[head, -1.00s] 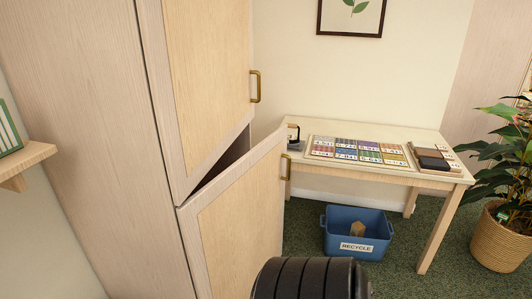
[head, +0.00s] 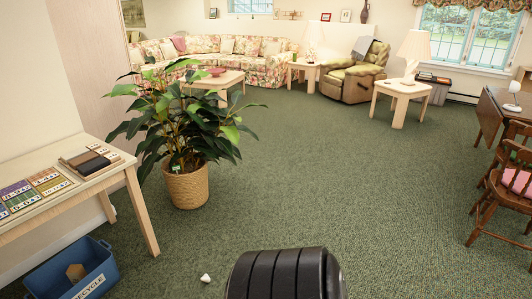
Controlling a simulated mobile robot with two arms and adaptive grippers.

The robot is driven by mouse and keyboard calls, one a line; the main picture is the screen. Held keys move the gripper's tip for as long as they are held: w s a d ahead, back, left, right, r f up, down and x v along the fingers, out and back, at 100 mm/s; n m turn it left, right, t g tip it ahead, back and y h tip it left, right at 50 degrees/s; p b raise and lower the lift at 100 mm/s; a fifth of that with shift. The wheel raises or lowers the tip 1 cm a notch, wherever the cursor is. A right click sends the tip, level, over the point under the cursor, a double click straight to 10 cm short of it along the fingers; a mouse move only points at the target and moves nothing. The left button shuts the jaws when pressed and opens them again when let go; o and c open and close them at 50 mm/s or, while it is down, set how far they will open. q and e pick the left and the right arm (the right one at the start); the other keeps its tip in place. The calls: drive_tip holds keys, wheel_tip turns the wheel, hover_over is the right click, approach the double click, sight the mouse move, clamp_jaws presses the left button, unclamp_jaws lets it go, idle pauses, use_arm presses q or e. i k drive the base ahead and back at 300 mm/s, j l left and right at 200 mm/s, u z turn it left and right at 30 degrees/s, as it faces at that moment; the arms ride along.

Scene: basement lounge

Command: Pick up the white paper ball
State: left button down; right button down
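A small white paper ball (head: 205,278) lies on the green carpet near the bottom of the head view, to the right of the blue recycle bin. A black ribbed part of my own body covers the floor just to the right of the ball. Neither of my grippers shows in the head view, so I cannot see what they hold.
A blue recycle bin (head: 107,266) stands under the light wooden table (head: 131,174) at left. A potted plant (head: 187,187) stands beyond the table. Wooden chairs (head: 484,215) are at right. Open carpet (head: 330,175) fills the middle, with armchair (head: 352,82) and side tables behind.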

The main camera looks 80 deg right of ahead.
sight(205, 278)
drive_tip(key=z, duration=1.95)
drive_tip(key=i, duration=0.15)
